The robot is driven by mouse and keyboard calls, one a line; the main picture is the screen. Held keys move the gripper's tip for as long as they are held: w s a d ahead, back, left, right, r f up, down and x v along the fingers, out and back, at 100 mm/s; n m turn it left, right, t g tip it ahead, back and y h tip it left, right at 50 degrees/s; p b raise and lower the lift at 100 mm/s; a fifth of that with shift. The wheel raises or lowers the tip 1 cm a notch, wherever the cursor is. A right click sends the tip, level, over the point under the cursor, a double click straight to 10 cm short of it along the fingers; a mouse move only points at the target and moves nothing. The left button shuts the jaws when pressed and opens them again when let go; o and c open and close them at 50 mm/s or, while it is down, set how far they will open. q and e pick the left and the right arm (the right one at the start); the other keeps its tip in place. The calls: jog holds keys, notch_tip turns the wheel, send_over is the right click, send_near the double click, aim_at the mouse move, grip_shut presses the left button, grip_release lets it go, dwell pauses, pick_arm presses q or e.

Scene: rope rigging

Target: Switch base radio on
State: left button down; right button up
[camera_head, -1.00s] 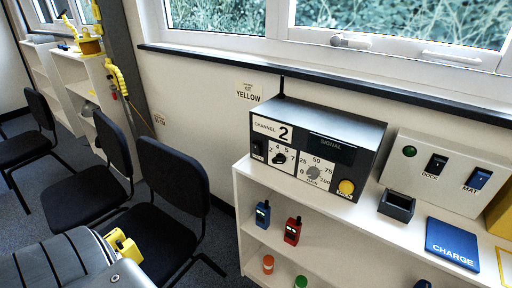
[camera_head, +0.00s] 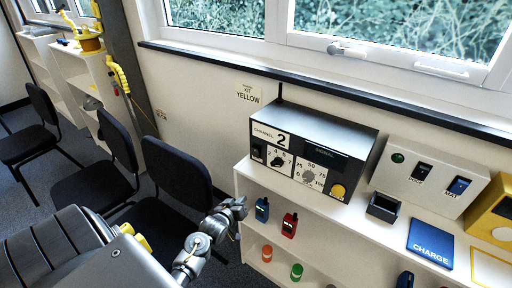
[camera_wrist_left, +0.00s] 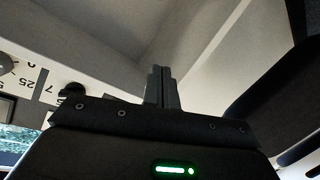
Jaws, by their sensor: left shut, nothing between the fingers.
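The base radio (camera_head: 315,137) is a dark grey box with a thin antenna on the white shelf unit. Its front has a label "CHANNEL 2", a black rocker switch (camera_head: 257,153) at the far left, a channel knob (camera_head: 276,161), a gain dial (camera_head: 308,177) and a yellow talk button (camera_head: 338,190). The signal window is dark. My left gripper (camera_head: 240,203) is low in front of the shelf unit, left of the blue handset, apart from the radio. In the left wrist view its fingers (camera_wrist_left: 161,87) are shut with nothing between them; part of the radio panel (camera_wrist_left: 35,88) shows upside down. My right gripper is not seen.
A blue handset (camera_head: 262,210) and a red handset (camera_head: 290,224) stand on the shelf below. A switch box (camera_head: 408,182), black holder (camera_head: 383,207) and blue CHARGE pad (camera_head: 430,243) lie right of the radio. Black chairs (camera_head: 177,172) stand left.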

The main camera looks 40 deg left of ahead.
pick_arm(q)
notch_tip(320, 180, up, 10)
jog(key=w+a+n+t, duration=0.1)
jog(key=a, duration=0.1)
jog(key=shift+w+a+f+t+y+p, duration=0.2)
jog(key=shift+a+f+t+y+p, duration=0.1)
jog(key=shift+t+y+p, duration=0.15)
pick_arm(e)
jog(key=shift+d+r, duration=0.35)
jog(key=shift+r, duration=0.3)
pick_arm(q)
jog(key=shift+r, duration=0.1)
send_near(254, 154)
jog(key=x, duration=0.3)
jog(key=shift+w+a+f+b, duration=0.15)
jog(key=shift+w+f+b, duration=0.05)
jog(key=shift+f+b, duration=0.2)
jog(key=shift+w+r, duration=0.2)
jog(key=shift+w, duration=0.25)
jog(key=shift+w+r, duration=0.2)
jog(key=shift+w, duration=0.3)
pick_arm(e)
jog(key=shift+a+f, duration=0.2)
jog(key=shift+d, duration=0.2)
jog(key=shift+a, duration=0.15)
